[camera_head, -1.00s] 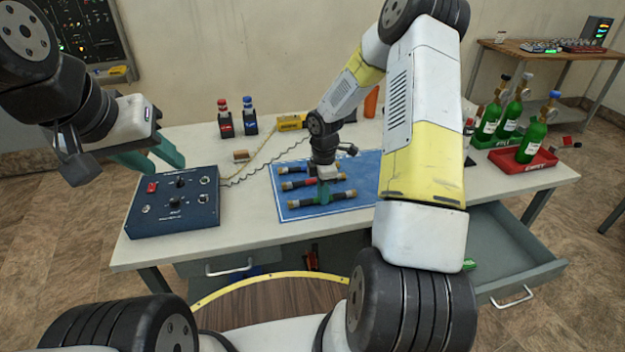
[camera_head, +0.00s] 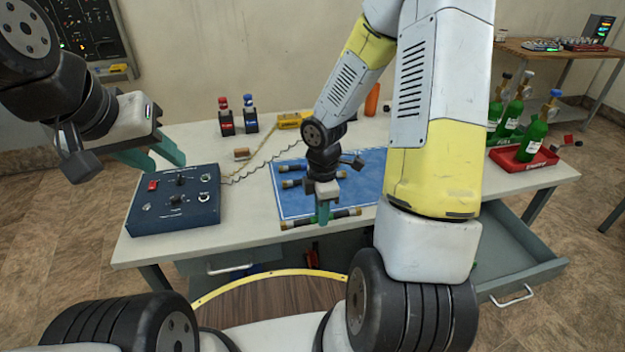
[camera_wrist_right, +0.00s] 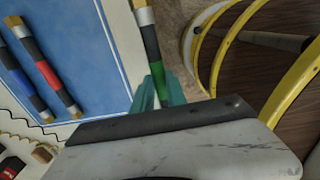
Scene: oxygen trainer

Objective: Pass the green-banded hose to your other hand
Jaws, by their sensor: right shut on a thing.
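The green-banded hose (camera_head: 345,213) is a dark tube with brassy ends. My left gripper (camera_head: 156,157) is open and empty, over the left part of the table near the blue control box, well apart from the hose.
A red-banded hose (camera_wrist_right: 47,72) and a blue-banded hose (camera_wrist_right: 14,75) lie on the blue mat (camera_wrist_right: 85,45). The control box (camera_head: 172,205) stands at the left, with a cord behind it. Green bottles (camera_head: 533,138) stand at the right, above an open drawer (camera_head: 515,245).

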